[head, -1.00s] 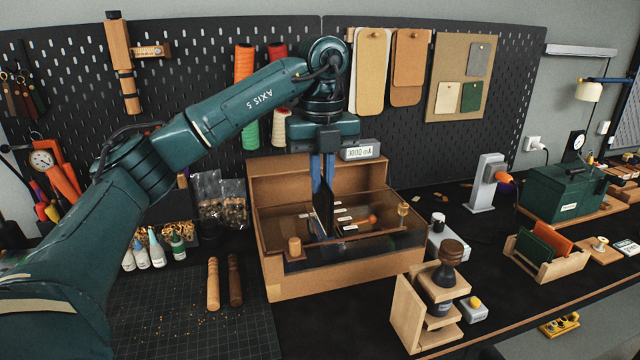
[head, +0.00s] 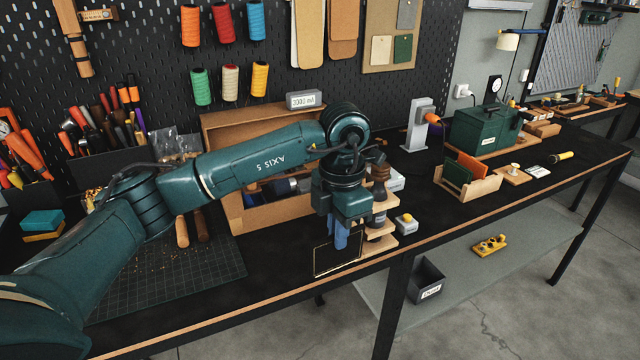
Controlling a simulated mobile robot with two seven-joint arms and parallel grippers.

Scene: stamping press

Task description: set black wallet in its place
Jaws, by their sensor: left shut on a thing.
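My left gripper (head: 341,238) is shut on the black wallet (head: 336,263), a thin dark panel with a pale outlined edge. It hangs upright below the blue fingers, over the front part of the bench. The wallet looks clear of the bench top, but its dark face blends with the dark surface. A wooden rack (head: 482,189) stands to the right, holding a green wallet (head: 458,174) and an orange wallet (head: 478,168) upright. The gripper is left of and nearer than the rack. My right gripper is not in view.
A wooden stand (head: 382,243) with a dark-handled tool is right behind the gripper. A cork-coloured box (head: 240,214) is behind my arm. A grey device (head: 417,137) and a green case (head: 482,130) stand farther right.

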